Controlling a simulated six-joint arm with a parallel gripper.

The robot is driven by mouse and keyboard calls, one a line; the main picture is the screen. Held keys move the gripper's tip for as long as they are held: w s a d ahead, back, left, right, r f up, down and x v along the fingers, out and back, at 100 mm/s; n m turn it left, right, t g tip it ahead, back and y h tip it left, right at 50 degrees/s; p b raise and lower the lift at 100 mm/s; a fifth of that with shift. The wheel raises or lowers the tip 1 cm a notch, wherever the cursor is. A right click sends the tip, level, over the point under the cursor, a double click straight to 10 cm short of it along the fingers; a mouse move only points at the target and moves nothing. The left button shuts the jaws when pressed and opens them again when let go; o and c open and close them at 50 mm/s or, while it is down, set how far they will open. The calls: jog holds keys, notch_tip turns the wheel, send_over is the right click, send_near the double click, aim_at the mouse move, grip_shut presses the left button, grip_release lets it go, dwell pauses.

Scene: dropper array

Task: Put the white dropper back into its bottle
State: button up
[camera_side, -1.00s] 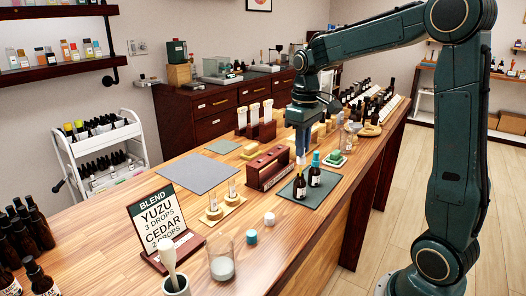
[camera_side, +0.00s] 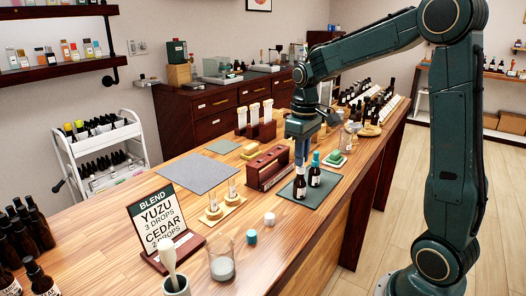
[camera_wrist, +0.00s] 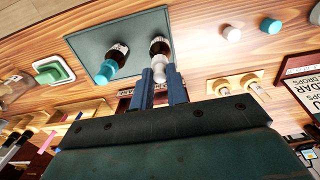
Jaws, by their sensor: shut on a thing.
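My gripper (camera_side: 300,158) is shut on the white dropper (camera_wrist: 159,73), whose pale bulb shows between the two blue fingers (camera_wrist: 160,85) in the wrist view. Directly below the fingers stands a dark bottle with a white label (camera_side: 299,187), also seen in the wrist view (camera_wrist: 160,47). The dropper lines up with the bottle's neck; the fingers hide how far its tip is in. To the right, close by, stands a second dark bottle with a teal dropper (camera_side: 314,174). Both bottles stand upright on the dark green mat (camera_side: 313,200).
A dark red wooden rack (camera_side: 267,170) stands left of the mat. A white cap (camera_side: 269,218) and a teal cap (camera_side: 251,237) lie in front. A glass beaker (camera_side: 222,263) and the recipe sign (camera_side: 165,220) are nearer. A green dish (camera_side: 336,158) sits behind the bottles.

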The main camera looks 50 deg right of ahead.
jog(key=shift+f, duration=0.6)
jog(key=o, duration=0.7)
jog(key=shift+r, duration=0.1)
notch_tip(320, 180, up, 14)
dwell(0.3)
jog(key=s+a+f+t, duration=0.2)
jog(key=s+a+f, duration=0.1)
jog(key=s+a, duration=0.3)
jog(key=s+a+f+t, duration=0.3)
jog(key=s+a, duration=0.4)
jog(key=s, duration=0.4)
jog(key=shift+a+f+t, duration=0.3)
jog(key=shift+f, duration=0.4)
